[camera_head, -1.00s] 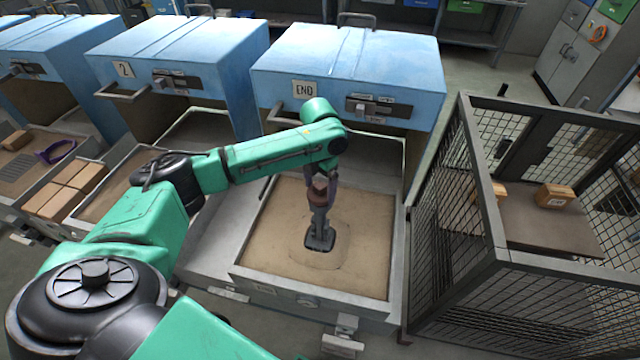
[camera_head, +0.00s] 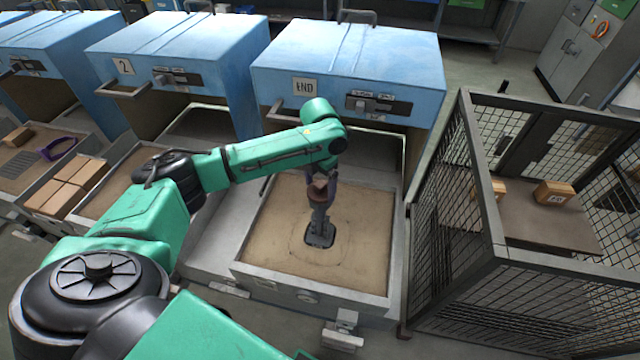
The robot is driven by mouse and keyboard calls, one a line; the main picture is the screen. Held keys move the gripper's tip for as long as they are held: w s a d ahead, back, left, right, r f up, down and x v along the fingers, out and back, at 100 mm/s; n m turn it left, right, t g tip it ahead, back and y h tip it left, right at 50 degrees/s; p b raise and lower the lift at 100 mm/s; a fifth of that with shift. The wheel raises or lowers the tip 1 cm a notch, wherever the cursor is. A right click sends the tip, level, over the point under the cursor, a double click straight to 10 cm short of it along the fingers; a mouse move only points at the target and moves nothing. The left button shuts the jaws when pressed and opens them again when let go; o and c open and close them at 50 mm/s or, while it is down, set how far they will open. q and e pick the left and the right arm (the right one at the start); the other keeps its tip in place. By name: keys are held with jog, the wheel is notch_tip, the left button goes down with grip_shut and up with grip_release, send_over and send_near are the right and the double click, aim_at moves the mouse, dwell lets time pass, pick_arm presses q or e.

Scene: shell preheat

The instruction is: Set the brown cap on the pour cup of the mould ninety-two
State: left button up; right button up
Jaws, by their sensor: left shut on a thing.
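My left gripper (camera_head: 321,188) hangs over the sand tray (camera_head: 262,258) in front of the blue oven marked END. It is shut on a small brown cap (camera_head: 320,184), with its dark fingers on either side. Directly below stands a grey upright piece (camera_head: 319,221) with a dark squarish foot (camera_head: 320,237) in the sand; it looks like the mould's pour cup. I cannot tell whether the cap touches its top. No number ninety-two can be read. My right gripper is not in view.
The END oven (camera_head: 350,65) stands behind the tray. A mesh cage (camera_head: 480,200) with a box (camera_head: 554,193) inside stands close on the right. Other ovens, including oven 2 (camera_head: 180,50), and tan blocks (camera_head: 70,185) are on the left.

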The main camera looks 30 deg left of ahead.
aim_at(319, 184)
pick_arm(q)
jog(key=o, duration=1.1)
jog(key=shift+c, duration=0.2)
jog(key=shift+r, duration=0.45)
notch_tip(319, 184, up, 14)
jog(key=b, duration=0.3)
jog(key=shift+f, duration=0.15)
jog(key=shift+f, duration=0.1)
